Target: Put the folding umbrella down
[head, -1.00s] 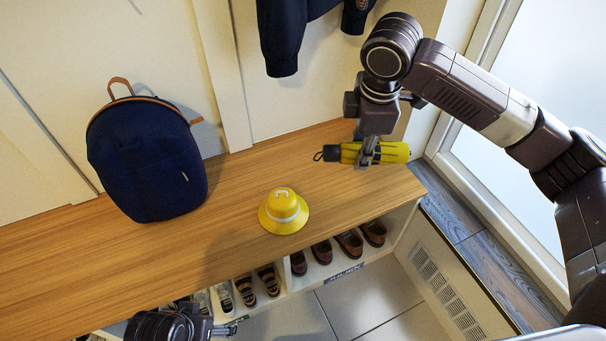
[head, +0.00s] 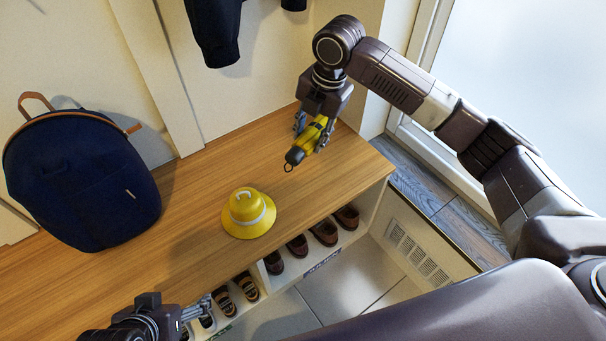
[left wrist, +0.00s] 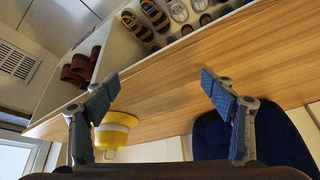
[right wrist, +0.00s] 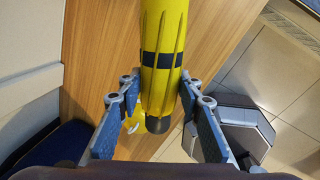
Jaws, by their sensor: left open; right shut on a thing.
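The folding umbrella (head: 311,138) is yellow with a dark handle and a small wrist loop. My right gripper (head: 313,130) is shut on it near the bench's right end. The umbrella is held at a slant, its handle toward the front left. I cannot tell from the head view whether it touches the bench top. In the right wrist view the umbrella (right wrist: 164,45) lies between the two fingers, with a dark band across it. My left gripper (head: 205,305) is open and empty at the bench's front edge; its spread fingers show in the left wrist view (left wrist: 165,95).
The wooden bench (head: 190,215) holds a yellow hat (head: 247,214) in the middle and a navy backpack (head: 80,180) at the left. Shoes (head: 323,233) fill the cubbies below. A dark garment (head: 215,35) hangs above. Bare wood lies between hat and umbrella.

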